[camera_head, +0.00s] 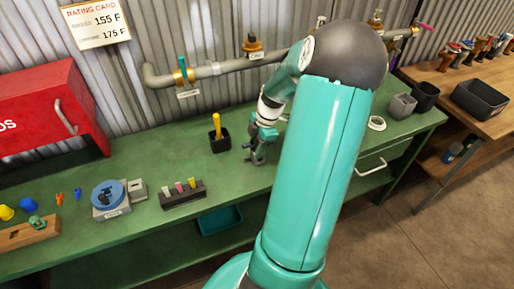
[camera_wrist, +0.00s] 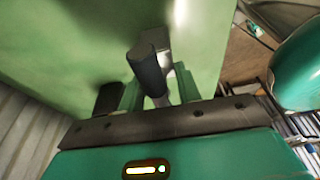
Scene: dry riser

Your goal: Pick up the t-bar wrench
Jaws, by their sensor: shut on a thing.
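My gripper (camera_head: 257,153) is low over the middle of the green bench, just right of the black holder with the yellow handle. In the wrist view my gripper (camera_wrist: 159,90) is shut on the t-bar wrench (camera_wrist: 148,70). A dark rounded bar of the wrench points toward the camera, with a shiny grey metal part beside it between the fingers. The rest of the wrench is hidden by the fingers and by the bar itself. In the head view it is too small to make out clearly, and I cannot tell whether it touches the bench.
The green bench (camera_head: 120,180) carries a black holder (camera_head: 219,142), a dark rack with coloured pieces (camera_head: 183,194) and a blue round device (camera_head: 109,194). A pipe (camera_head: 205,71) runs along the wall behind. Grey and black cups (camera_head: 402,106) stand at right.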

